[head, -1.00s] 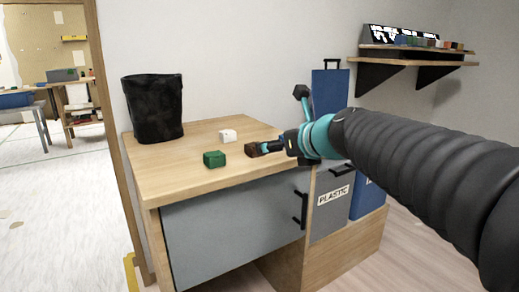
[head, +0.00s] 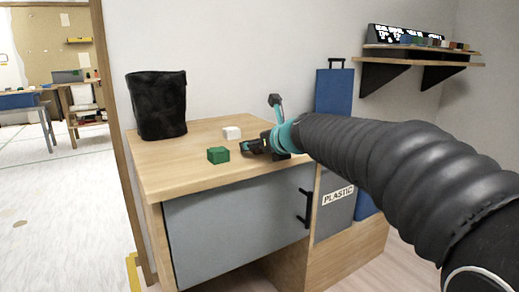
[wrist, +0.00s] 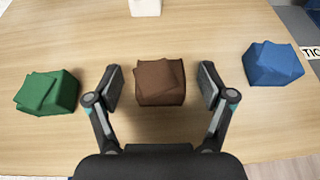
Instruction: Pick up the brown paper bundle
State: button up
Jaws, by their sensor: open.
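The brown paper bundle (wrist: 161,82) lies on the wooden cabinet top, in the middle of the wrist view. My gripper (wrist: 164,84) is open, with one finger on each side of the bundle and a gap on both sides. In the head view my gripper (head: 243,147) is low over the cabinet top, and it and my arm hide the brown bundle there.
A green bundle (wrist: 47,93) lies to the left and a blue bundle (wrist: 272,63) to the right. A white bundle (head: 232,133) lies farther back. A black bin (head: 158,105) stands on the cabinet top (head: 172,178) at the back left.

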jog(key=shift+w+a+f, duration=0.1)
jog(key=shift+w+a, duration=0.05)
jog(key=shift+w, duration=0.05)
jog(key=c, duration=1)
